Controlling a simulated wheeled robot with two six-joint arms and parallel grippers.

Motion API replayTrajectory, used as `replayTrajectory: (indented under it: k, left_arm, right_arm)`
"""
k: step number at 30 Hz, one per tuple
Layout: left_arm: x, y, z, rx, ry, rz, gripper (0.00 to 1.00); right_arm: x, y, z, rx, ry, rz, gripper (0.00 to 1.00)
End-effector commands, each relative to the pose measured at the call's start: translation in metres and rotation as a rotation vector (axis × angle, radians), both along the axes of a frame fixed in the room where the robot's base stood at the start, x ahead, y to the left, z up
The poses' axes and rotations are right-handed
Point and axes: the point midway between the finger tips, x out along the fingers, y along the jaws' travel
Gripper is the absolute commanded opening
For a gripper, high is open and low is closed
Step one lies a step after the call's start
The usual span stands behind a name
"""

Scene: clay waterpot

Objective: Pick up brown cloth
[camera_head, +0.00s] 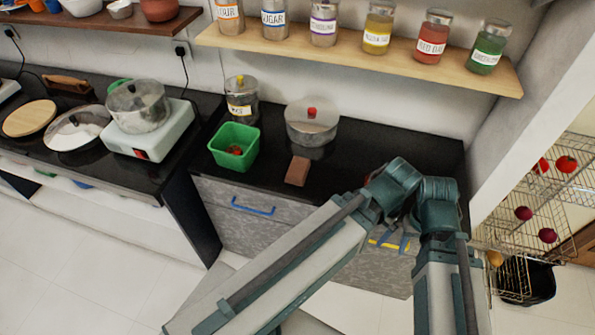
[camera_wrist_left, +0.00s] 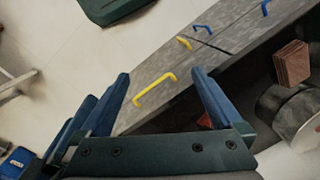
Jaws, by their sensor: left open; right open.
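The brown cloth (camera_head: 298,171) is a small folded reddish-brown block on the black counter, in front of the lidded pot. It also shows at the right of the left wrist view (camera_wrist_left: 292,62). My left gripper (camera_wrist_left: 160,78) is open and empty in its own wrist view, its blue fingers apart over the drawer fronts. In the head view my left gripper is mostly hidden by its arm. My right gripper (camera_head: 397,241) shows only partly in the head view, with bluish fingers near the yellow drawer handle. It is to the right of the cloth and apart from it.
A green bin (camera_head: 235,147) and a lidded pot (camera_head: 312,123) stand close to the cloth. A labelled canister (camera_head: 242,98) stands behind the bin. A shelf of jars (camera_head: 360,55) hangs above. A wire rack (camera_head: 540,190) stands at the right. Counter right of the cloth looks mostly clear.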

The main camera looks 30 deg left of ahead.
Motion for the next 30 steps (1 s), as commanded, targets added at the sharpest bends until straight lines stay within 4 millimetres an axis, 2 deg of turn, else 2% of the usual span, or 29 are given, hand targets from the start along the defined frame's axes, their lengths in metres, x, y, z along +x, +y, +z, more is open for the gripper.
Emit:
replayTrajectory:
  k: [6,8,10,14,18,21,24,27,30]
  left_arm:
    - [0.005,0.004,0.001,-0.004,-0.005,0.011,1.0]
    - [0.013,0.012,0.001,-0.012,-0.014,0.033,1.0]
    - [0.028,0.029,0.003,-0.028,-0.033,0.076,1.0]
    - [0.065,0.079,0.007,-0.064,-0.09,0.186,1.0]
    - [0.098,0.146,0.012,-0.093,-0.164,0.31,1.0]
    - [0.113,0.195,0.016,-0.105,-0.216,0.391,1.0]
    - [0.122,0.237,0.02,-0.111,-0.262,0.458,1.0]
    - [0.125,0.269,0.022,-0.113,-0.296,0.505,1.0]
    - [0.126,0.289,0.024,-0.112,-0.316,0.534,1.0]
  right_arm:
    - [0.0,0.0,0.001,0.0,0.0,0.0,0.5]
    - [0.0,0.0,0.002,0.0,0.0,0.0,0.5]
    - [0.0,0.0,0.004,0.0,0.0,0.0,0.5]
    - [0.0,0.0,0.008,0.0,0.0,0.0,0.5]
    - [0.0,0.0,0.012,0.0,0.0,0.0,0.5]
    - [0.0,0.0,0.014,0.0,0.0,0.0,0.5]
    - [0.0,0.0,0.016,0.0,0.0,0.0,0.5]
    - [0.0,0.0,0.018,0.0,0.0,0.0,0.5]
    - [0.0,0.0,0.018,0.0,0.0,0.0,0.5]
